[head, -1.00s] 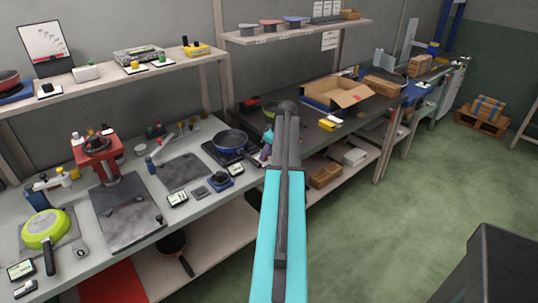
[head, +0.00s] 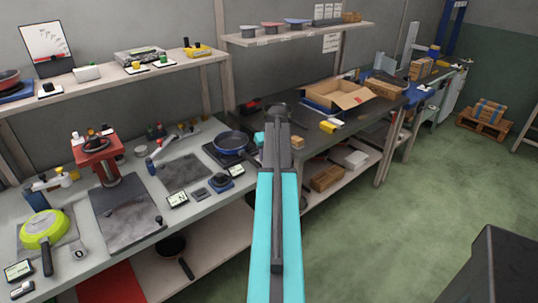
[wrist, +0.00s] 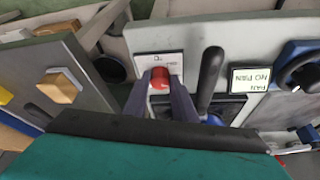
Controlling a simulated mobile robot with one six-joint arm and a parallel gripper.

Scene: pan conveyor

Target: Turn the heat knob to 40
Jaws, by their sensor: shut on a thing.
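The heat knob (wrist: 160,78) is red and sits on a small white plate (wrist: 173,60) in the wrist view. My gripper (wrist: 160,85) is shut on it, with one purple-grey finger on each side. The knob's pointer and the marks on the plate are too small to read. In the head view my own arm hides the knob and the fingertips; only a bit of my teal wrist (head: 259,138) shows beside it. A blue pan (head: 231,142) stands on a dark hob near there.
The pan's black handle (wrist: 209,75) rises close to the right of my fingers. A small display (wrist: 250,78) shows words like "NO PAN". A blue-based knob (wrist: 300,70) is farther right. A yellow-tan block (wrist: 58,86) lies on the dark table at left.

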